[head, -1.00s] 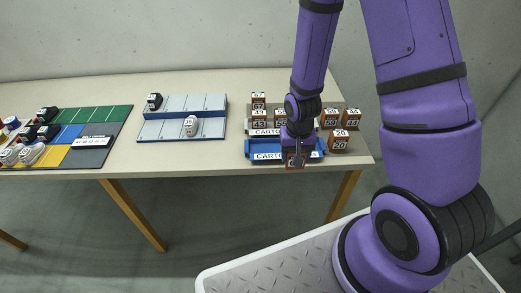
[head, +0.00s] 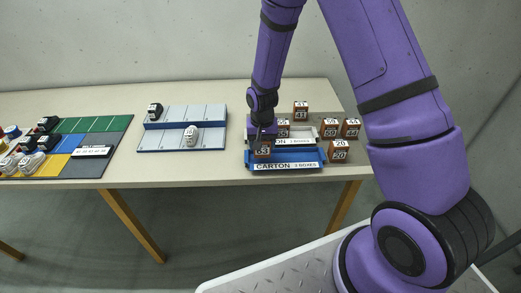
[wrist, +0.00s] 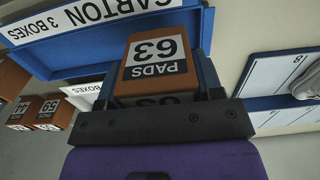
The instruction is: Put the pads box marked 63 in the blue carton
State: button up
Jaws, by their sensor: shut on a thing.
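The pads box marked 63 (wrist: 157,62) is brown with a white label and sits between the fingers of my gripper (wrist: 160,90) in the wrist view. In the head view my gripper (head: 262,141) holds the box (head: 263,152) at the left end of the blue carton (head: 310,158). The blue carton (wrist: 75,62) has a white "CARTON 3 BOXES" label on its front. The box is within or just above its left end; I cannot tell whether it touches the floor. The rest of the carton's inside looks empty.
A white carton (head: 308,142) stands right behind the blue one, partly hidden by my arm, with a box (head: 283,128) at it. Several brown boxes (head: 339,150) stand to the right and behind. A grey-blue shoe rack (head: 207,137) is left, with free table between.

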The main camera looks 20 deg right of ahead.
jog(key=shift+w+a, duration=0.2)
jog(key=shift+w, duration=0.15)
jog(key=shift+f, duration=1.8)
jog(key=shift+f, duration=0.15)
jog(key=o, duration=0.9)
jog(key=shift+o, duration=0.2)
